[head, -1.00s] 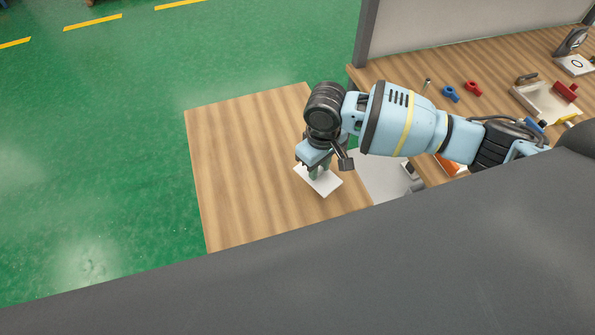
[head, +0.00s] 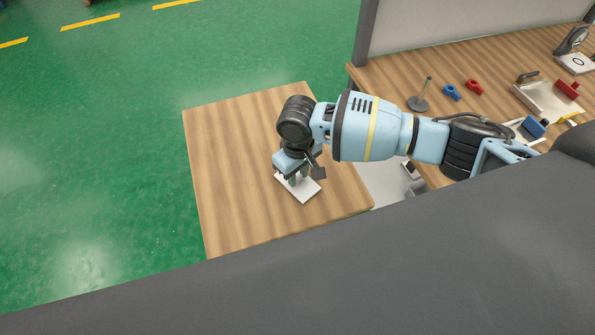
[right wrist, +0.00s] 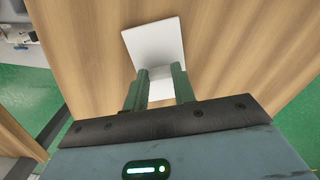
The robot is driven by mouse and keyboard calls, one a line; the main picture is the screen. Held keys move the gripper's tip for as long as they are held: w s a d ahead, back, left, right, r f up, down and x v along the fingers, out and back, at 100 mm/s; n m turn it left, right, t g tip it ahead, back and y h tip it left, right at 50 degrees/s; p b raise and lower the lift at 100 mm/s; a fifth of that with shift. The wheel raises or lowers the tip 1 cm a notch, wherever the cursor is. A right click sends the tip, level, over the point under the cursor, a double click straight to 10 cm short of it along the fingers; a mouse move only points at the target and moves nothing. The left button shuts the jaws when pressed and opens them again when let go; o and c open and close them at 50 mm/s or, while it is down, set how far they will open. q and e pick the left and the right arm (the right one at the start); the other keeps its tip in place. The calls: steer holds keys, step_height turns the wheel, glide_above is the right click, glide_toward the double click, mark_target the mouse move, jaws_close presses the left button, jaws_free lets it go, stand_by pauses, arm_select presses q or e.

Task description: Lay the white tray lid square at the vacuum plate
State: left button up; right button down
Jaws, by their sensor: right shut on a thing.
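The white tray lid (head: 308,193) is a flat white square at the wooden table in the head view. My right gripper (head: 292,179) points down at it, with its green fingers shut on the lid's near part. The lid also shows in the right wrist view (right wrist: 155,44), reaching out beyond the fingertips (right wrist: 160,72) over the wood grain. I cannot tell whether the lid touches the table or hangs just above it. I cannot pick out the vacuum plate with certainty in either view. My left gripper is not in view.
The wooden table (head: 228,160) is otherwise clear. The bench on the right holds a grey stand (head: 419,102), a blue part (head: 451,92), a red part (head: 475,87) and a pale tray (head: 540,101). A large dark grey surface covers the lower head view.

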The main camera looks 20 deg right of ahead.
mark_target(298, 177)
steer(key=shift+f, duration=0.1)
steer(key=c, duration=1.2)
jaws_free()
steer(key=shift+c, duration=0.2)
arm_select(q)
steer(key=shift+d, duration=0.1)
arm_select(e)
steer(key=shift+o, duration=0.5)
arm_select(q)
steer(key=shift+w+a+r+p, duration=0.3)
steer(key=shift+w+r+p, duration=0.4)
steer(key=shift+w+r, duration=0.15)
arm_select(e)
step_height(298, 177, up, 12)
steer(key=shift+r, duration=0.2)
